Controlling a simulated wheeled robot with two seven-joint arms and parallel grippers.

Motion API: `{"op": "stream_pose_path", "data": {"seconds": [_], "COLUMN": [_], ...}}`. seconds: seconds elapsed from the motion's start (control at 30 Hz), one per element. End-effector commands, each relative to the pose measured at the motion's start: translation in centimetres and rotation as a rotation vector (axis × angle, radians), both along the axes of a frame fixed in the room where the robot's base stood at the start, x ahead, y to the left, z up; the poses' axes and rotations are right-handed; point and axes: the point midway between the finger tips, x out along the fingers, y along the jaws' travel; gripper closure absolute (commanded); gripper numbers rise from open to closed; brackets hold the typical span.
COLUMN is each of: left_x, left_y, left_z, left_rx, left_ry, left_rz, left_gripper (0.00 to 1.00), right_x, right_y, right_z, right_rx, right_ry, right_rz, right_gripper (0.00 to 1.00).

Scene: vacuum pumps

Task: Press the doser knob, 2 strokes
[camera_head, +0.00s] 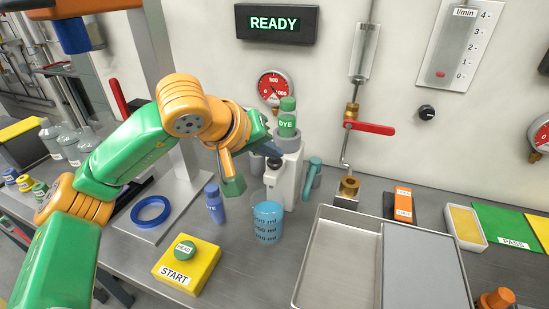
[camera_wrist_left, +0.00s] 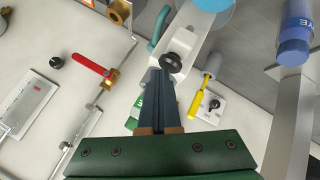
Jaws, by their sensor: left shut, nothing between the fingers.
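The doser is a pale upright body (camera_head: 287,180) behind a beaker of blue liquid (camera_head: 266,224). Its dark knob (camera_head: 274,163) faces up. In the left wrist view the doser body (camera_wrist_left: 188,40) and round black knob (camera_wrist_left: 171,62) lie just beyond my fingertips. My left gripper (camera_head: 277,148) is over the doser with its dark fingers pointing down at the knob. Its fingers (camera_wrist_left: 160,74) are together and hold nothing. I cannot tell whether the tips touch the knob. My right gripper is out of view.
A green dye bottle (camera_head: 287,122) stands close behind my left gripper. A blue dye bottle (camera_head: 214,204) stands left of the beaker, and a yellow START button box (camera_head: 187,266) is in front. A metal tray (camera_head: 332,255) and a red-handled valve (camera_head: 370,128) are right.

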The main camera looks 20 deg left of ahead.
Motion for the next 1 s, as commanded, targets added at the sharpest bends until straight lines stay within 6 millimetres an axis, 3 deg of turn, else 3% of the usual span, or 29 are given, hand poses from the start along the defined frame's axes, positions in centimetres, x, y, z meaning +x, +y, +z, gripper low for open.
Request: {"op": "stream_pose_path", "data": {"seconds": [0.6, 1.0], "left_x": [0.0, 0.0], "left_y": [0.0, 0.0], "left_z": [-0.4, 1.8], "left_rx": [0.001, 0.000], "left_ry": [0.003, 0.001], "left_rz": [0.000, 0.000], "left_gripper": [1.00, 1.00], "right_x": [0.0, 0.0], "right_y": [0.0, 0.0], "right_z": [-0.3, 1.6], "right_rx": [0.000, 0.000], "right_ry": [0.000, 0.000], "right_rz": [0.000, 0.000], "right_gripper": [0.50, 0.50]}}
